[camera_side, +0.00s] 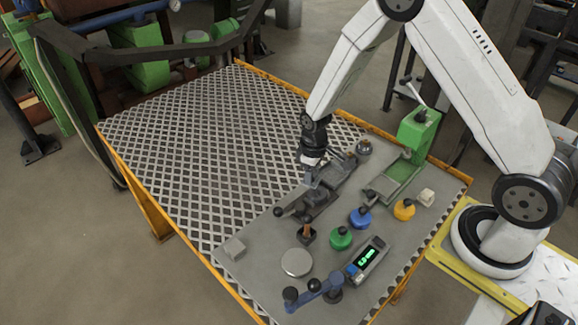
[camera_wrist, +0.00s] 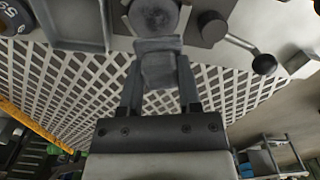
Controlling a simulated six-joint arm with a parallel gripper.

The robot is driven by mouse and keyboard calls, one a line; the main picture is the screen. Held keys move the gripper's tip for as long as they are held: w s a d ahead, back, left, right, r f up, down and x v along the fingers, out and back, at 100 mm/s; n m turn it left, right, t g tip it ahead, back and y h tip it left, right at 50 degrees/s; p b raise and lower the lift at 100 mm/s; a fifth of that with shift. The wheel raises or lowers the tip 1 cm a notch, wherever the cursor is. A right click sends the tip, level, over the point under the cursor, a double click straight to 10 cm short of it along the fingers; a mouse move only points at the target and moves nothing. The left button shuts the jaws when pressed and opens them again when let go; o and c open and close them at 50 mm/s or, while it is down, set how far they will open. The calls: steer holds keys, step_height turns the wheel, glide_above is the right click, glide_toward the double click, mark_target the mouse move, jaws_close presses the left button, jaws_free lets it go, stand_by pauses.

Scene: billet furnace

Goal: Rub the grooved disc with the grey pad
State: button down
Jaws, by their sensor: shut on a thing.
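My gripper (camera_side: 312,178) points down over a dark grey fixture (camera_side: 318,198) on the grey plate. In the wrist view my gripper (camera_wrist: 160,62) is shut on the grey pad (camera_wrist: 157,68), a small block between the two fingers. A round grey disc (camera_wrist: 154,16), seemingly the grooved disc, shows at the top edge of the wrist view, just beyond the pad and partly cut off. Its grooves are hard to make out, and I cannot tell whether the pad touches it. In the side view the pad and this disc are hidden or too small to separate.
Nearby are a lever with a black ball (camera_wrist: 264,64), a green clamp (camera_side: 417,135), green (camera_side: 341,238), blue (camera_side: 360,217) and yellow (camera_side: 404,209) knobs, a display box (camera_side: 367,258), a pale round plate (camera_side: 296,262) and a blue handle (camera_side: 314,290). The mesh table (camera_side: 190,140) is clear at left.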

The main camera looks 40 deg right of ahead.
mark_target(317, 180)
step_height(317, 180, down, 4)
steer(key=shift+r, duration=0.15)
steer(key=shift+s+d+r, duration=0.15)
steer(key=shift+s+d, duration=0.05)
steer(key=shift+s, duration=0.1)
steer(key=shift+s+d+f, duration=0.2)
steer(key=shift+s, duration=0.2)
steer(key=shift+s+d, duration=0.3)
steer(key=shift+s, duration=0.2)
steer(key=shift+s+d, duration=0.25)
steer(key=shift+s, duration=0.25)
steer(key=shift+w+a+r, duration=0.1)
steer(key=shift+w+a, duration=0.4)
steer(key=shift+w, duration=0.4)
steer(key=shift+w+a, duration=0.5)
steer(key=shift+w, duration=0.35)
steer(key=shift+r, duration=4)
steer(key=shift+s, duration=0.1)
